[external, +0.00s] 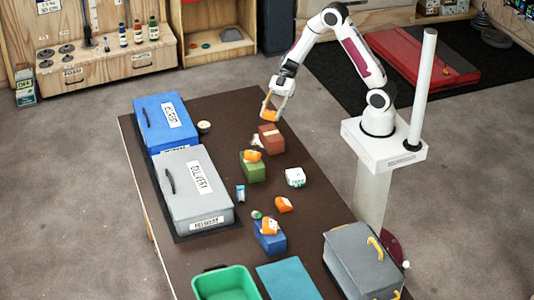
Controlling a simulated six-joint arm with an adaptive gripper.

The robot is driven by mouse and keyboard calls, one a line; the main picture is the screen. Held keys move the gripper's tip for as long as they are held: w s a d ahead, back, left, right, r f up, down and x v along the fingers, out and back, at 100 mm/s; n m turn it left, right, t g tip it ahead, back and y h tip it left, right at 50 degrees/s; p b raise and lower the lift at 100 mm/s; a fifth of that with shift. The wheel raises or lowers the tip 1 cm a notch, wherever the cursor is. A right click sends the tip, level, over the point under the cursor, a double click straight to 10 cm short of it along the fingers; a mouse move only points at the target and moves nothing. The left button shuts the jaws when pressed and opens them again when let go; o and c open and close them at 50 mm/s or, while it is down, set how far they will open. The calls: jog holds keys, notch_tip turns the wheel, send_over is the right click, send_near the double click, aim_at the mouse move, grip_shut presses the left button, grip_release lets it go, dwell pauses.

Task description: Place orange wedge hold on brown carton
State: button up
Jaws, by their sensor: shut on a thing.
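My gripper (278,107) is shut on an orange wedge hold (270,115). It holds the wedge above the brown carton (271,138), near the carton's far edge. Whether the wedge touches the carton is hard to tell; it looks slightly above and behind it. The brown carton is a reddish-brown box on the dark table, its top bare. Another orange piece (252,155) lies on the green carton (252,170), and one more (269,226) lies on the blue carton (270,242). A loose orange piece (284,204) lies on the table.
A blue bin (166,122) and a grey bin (192,188) with lids line the table's left side. A white box (295,177) stands right of the green carton. A green tub (225,284), teal mat (288,279) and grey case (360,263) are at the front.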

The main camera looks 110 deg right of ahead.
send_over(271, 133)
jog(key=shift+f, duration=2.05)
jog(key=shift+f, duration=0.1)
jog(key=shift+f, duration=1.75)
jog(key=shift+f, duration=0.1)
jog(key=o, duration=1.1)
jog(key=v, duration=1.2)
jog(key=shift+a, duration=0.1)
